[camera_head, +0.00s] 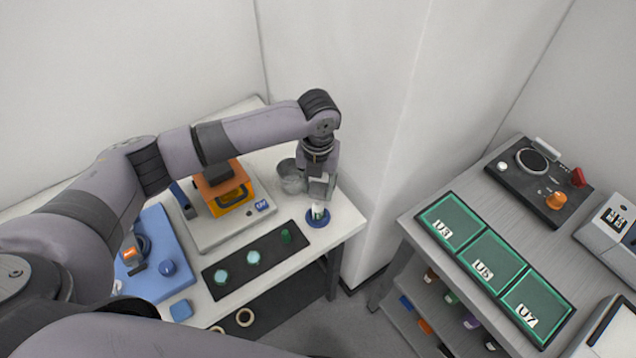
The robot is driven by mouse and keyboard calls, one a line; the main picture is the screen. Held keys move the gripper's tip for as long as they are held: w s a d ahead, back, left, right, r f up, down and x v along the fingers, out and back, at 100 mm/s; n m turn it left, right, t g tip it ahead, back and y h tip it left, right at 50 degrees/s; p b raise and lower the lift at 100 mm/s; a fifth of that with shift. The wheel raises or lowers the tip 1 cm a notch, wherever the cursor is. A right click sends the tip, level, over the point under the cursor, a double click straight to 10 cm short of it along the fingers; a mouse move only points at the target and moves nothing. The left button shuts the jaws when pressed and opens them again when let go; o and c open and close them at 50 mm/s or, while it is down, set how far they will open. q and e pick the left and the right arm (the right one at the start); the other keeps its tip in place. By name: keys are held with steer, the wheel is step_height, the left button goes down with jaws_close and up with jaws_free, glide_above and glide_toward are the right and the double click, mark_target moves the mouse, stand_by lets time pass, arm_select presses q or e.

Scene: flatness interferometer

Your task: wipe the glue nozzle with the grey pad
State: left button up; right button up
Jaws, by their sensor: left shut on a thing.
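My left gripper (319,190) reaches down over the right end of the white table. It is shut on a light grey piece at its fingertips, which looks like the grey pad; its outline is hard to make out. Directly below is a small upright white and green piece (318,211) in a round blue stand (317,220), which looks like the glue nozzle. The gripper partly hides its top, and I cannot tell whether the pad touches it. My right gripper is not in view.
A grey cup (291,178) stands just left of the gripper. An orange device on a pale base (205,235), a dark strip with green discs (232,284) and a blue tray (157,225) fill the table. Another table (415,215) with green trays stands right, across a gap.

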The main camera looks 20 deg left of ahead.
arm_select(q)
steer(key=shift+f, duration=0.15)
steer(key=shift+a, duration=0.1)
steer(key=shift+a+p, duration=0.25)
steer(key=shift+p, duration=0.05)
steer(key=shift+d, duration=0.15)
steer(key=shift+d, duration=0.55)
steer(key=shift+a, duration=0.1)
steer(key=shift+a+p, duration=0.55)
steer(key=shift+a, duration=0.05)
